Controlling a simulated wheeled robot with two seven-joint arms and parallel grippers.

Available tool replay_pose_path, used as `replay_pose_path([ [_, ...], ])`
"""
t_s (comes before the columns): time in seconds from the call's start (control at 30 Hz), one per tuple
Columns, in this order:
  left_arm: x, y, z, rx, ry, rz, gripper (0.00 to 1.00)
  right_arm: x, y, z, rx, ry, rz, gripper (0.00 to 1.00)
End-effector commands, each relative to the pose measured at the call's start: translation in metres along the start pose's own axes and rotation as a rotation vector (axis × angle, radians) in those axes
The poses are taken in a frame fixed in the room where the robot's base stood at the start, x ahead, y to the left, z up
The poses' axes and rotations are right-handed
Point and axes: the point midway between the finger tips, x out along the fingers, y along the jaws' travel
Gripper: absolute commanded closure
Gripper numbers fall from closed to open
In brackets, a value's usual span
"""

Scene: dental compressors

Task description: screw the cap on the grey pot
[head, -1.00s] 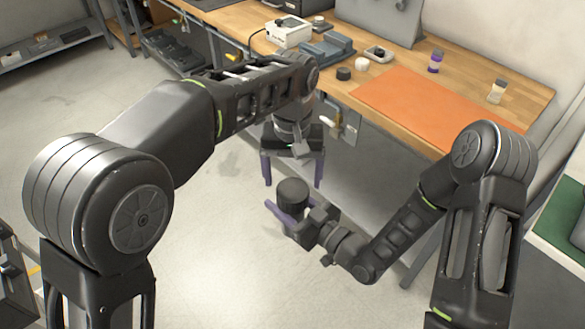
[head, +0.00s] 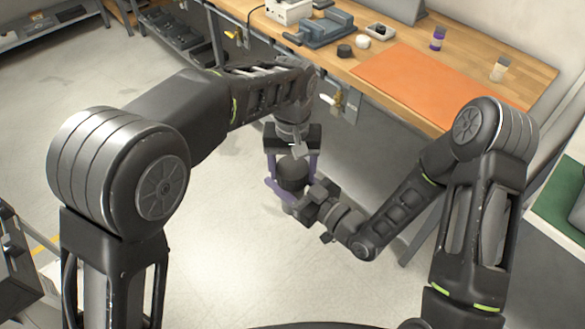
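The dark grey pot (head: 292,175) is upright in front of the workbench, held in my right gripper (head: 283,194). The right gripper's purple fingers are shut around its lower part. A wide dark cylindrical part forms its top; I cannot tell where cap and pot meet. My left gripper (head: 292,164) points down from above. Its two purple fingers are spread, one on each side of the pot's dark top. They look apart from it, though contact is hard to judge at this size.
The wooden workbench (head: 470,72) carries an orange mat (head: 425,88), a black round piece (head: 344,51), a white round piece (head: 362,42), a purple-banded jar (head: 438,38), a pale jar (head: 499,68) and a grey-blue vise (head: 325,28). The floor (head: 220,250) below my grippers is clear.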

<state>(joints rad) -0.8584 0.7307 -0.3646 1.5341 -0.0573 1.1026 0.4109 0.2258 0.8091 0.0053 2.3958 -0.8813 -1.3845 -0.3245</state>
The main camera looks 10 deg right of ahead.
Motion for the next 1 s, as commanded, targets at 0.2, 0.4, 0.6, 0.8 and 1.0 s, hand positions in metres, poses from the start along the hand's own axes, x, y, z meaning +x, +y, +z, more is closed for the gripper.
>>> replay_pose_path([
  [0.2,-0.0004,0.0000,-0.0001,0.000,0.000,0.000,0.53,0.0003,0.0000,-0.0010,0.000,0.003,0.000,1.00],
  [0.4,-0.0004,0.0000,-0.0001,0.000,0.000,0.000,0.70,0.0003,0.0000,-0.0010,0.000,0.002,0.000,1.00],
  [0.6,-0.0004,0.0000,-0.0001,0.001,0.000,0.000,0.83,0.0002,0.0000,-0.0009,0.000,0.002,0.000,1.00],
  [0.8,-0.0005,0.0000,-0.0001,0.005,0.000,0.000,0.32,0.0002,0.0000,-0.0009,0.000,0.002,0.000,1.00],
  [1.0,-0.0004,0.0000,0.0000,0.005,0.000,0.000,0.16,0.0002,0.0000,-0.0009,0.000,0.002,0.000,1.00],
])
